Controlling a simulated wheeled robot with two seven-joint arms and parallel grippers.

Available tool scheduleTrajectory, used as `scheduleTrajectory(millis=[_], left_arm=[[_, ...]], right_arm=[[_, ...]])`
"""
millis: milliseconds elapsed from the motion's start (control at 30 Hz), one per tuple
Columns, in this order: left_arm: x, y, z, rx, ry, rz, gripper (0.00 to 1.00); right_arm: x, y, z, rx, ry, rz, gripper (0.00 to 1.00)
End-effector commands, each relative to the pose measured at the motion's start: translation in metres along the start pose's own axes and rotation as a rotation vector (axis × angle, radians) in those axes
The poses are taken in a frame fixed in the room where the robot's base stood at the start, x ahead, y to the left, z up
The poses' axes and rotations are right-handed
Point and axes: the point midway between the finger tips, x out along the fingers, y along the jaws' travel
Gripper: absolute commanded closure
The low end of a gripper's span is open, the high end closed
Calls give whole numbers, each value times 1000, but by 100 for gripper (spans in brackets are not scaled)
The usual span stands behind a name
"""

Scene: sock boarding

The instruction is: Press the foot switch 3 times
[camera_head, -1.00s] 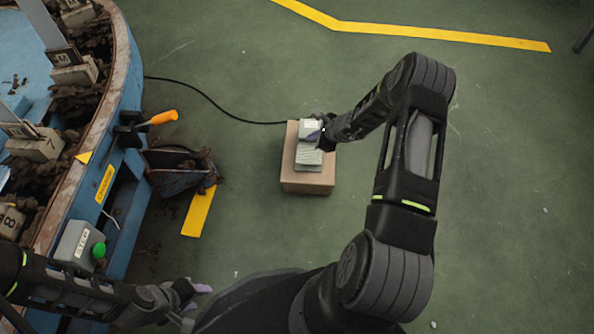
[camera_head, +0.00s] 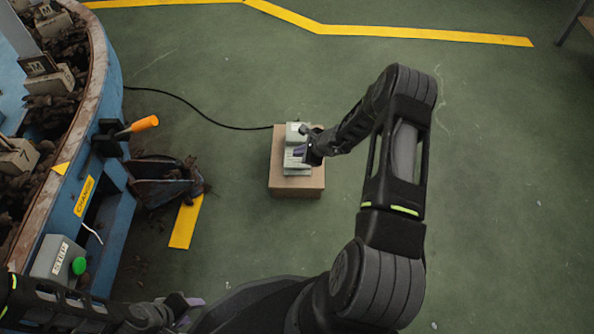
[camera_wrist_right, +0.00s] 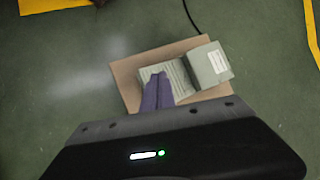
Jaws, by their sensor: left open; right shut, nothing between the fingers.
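The grey-green foot switch (camera_head: 297,132) sits on top of a brown cardboard box (camera_head: 296,191). Its ribbed pedal (camera_wrist_right: 179,73) and raised housing (camera_wrist_right: 211,64) show in the right wrist view. My right gripper (camera_head: 301,152) is shut and empty, with its purple fingertips (camera_wrist_right: 157,84) over the pedal. I cannot tell whether they touch it or whether the pedal is pressed down. The fingers hide part of the pedal. My left gripper (camera_head: 188,308) is open and empty at the lower left, away from the switch.
A black cable (camera_head: 200,107) runs from the switch to the blue machine (camera_head: 85,185) at left. The floor right of the box is clear.

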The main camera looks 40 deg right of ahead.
Motion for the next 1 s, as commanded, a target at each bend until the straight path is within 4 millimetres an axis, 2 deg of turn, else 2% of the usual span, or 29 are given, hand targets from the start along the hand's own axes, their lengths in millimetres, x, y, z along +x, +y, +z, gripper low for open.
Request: scheduleTrajectory(millis=[33, 100, 300, 1000], left_arm=[[10, -3, 0, 0, 2, 0, 57], [20, -6, -1, -1, 6, 0, 57], [35, -11, -3, -2, 16, 0, 57], [38, -11, -4, -2, 19, 0, 57]], right_arm=[[9, 6, -6, 2, 0, 1, 100], [16, 10, -11, 0, 0, 0, 100], [24, 16, -17, 0, -1, -1, 100], [24, 18, -17, 0, -1, 0, 100]])
